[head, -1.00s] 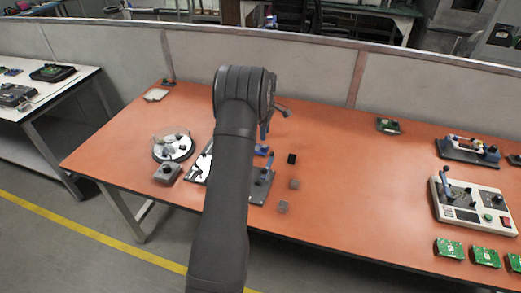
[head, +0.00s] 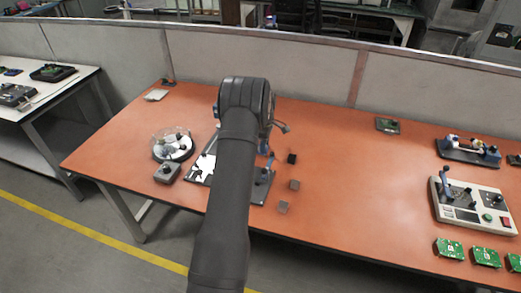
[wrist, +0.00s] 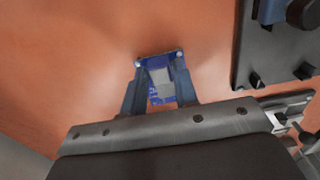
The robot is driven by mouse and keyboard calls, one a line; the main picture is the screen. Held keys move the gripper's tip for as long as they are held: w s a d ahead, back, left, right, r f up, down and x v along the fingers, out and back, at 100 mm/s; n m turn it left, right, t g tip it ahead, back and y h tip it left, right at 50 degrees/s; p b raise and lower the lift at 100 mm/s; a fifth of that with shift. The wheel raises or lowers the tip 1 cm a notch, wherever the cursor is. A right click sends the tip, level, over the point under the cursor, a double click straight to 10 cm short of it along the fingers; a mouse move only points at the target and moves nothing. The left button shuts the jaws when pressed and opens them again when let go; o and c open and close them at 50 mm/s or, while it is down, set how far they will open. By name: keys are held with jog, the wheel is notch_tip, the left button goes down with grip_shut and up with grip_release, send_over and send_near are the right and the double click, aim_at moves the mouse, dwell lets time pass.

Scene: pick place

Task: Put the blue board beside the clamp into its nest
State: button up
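The blue board (wrist: 153,56) shows in the wrist view with light dots at its far corners and a grey part in its middle. My gripper (wrist: 162,66) has one finger at each side of it, covering its side edges. Whether the fingers press on it, and whether it rests on the table, I cannot tell. The clamp fixture, a dark plate (wrist: 285,55) with a blue base and black knob, is to the right, apart from the board. In the head view the fixture (head: 262,190) is partly behind my arm, which hides most of my gripper. I cannot make out the nest.
A clear-covered round dish (head: 172,146) and a grey box (head: 167,172) are left. A control box (head: 470,205) and green boards (head: 449,248) are far right. The table's middle right is clear.

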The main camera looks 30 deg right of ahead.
jog(key=c, duration=0.4)
jog(key=shift+r, duration=0.1)
jog(key=shift+r, duration=2.95)
jog(key=s+a+r, duration=0.4)
jog(key=s+a, duration=0.5)
jog(key=s, duration=0.2)
jog(key=shift+s+a+f, duration=0.15)
jog(key=shift+s+f, duration=0.05)
jog(key=shift+f, duration=1.55)
jog(key=shift+s+a+f, duration=0.1)
jog(key=shift+s+f, duration=0.05)
jog(key=shift+f, duration=1.55)
